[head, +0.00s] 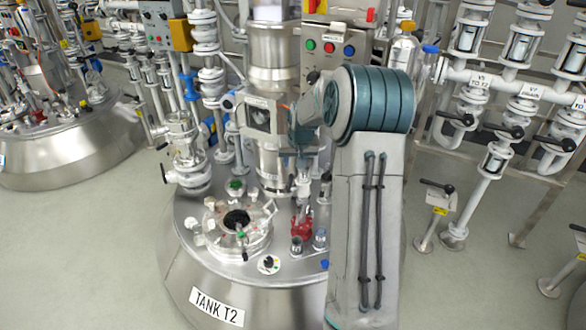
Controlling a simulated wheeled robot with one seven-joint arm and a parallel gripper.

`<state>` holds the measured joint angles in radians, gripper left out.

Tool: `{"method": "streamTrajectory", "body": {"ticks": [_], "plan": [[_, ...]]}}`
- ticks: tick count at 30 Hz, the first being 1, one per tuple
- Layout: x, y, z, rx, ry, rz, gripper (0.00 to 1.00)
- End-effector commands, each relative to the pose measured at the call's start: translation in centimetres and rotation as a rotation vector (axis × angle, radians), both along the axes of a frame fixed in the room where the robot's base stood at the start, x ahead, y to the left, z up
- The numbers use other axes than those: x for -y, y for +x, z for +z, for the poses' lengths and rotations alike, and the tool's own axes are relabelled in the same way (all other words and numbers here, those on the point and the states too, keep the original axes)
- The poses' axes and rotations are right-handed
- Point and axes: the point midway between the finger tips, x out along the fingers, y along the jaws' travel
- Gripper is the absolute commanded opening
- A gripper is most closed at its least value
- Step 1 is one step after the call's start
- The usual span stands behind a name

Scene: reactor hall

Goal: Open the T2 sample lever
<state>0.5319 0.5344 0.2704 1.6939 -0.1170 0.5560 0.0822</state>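The steel tank (250,290) labelled TANK T2 (217,306) stands at the centre. On its top are an open round port (236,220) with a clamp rim, a small black-knobbed fitting (268,264) and a red fitting (301,227). A white valve (188,172) with a black-ended handle stands at the tank's left edge. I cannot tell which part is the T2 sample lever; no such label is readable. My arm reaches in front of the tank's right side, its wrist bent left over the tank. The fingertips cannot be made out among the fittings.
Pipes with sight glasses and black-handled valves (505,132) stand at the right. Floor-mounted lever posts (437,205) are right of my arm. A control box (330,48) with coloured buttons is behind. Another tank (60,150) stands left. Grey floor (90,250) is clear at the left front.

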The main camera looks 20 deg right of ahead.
Motion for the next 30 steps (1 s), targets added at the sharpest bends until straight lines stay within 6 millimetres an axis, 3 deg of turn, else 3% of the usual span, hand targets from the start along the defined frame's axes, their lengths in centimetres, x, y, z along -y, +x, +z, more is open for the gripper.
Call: {"method": "streamTrajectory", "body": {"ticks": [12, 16, 19, 23, 30], "plan": [[-0.1, -0.4, 0.9, -0.001, 0.001, -0.001, 0.36], [-0.4, -0.6, 1.2, -0.002, -0.002, 0.004, 0.03], [-1.7, -1.6, 2.2, -0.011, -0.013, 0.022, 0.0], [-4.8, -4.5, 4.6, -0.037, -0.039, 0.065, 0.0], [-11.0, -13.5, 8.9, -0.091, -0.081, 0.151, 0.0]]}}
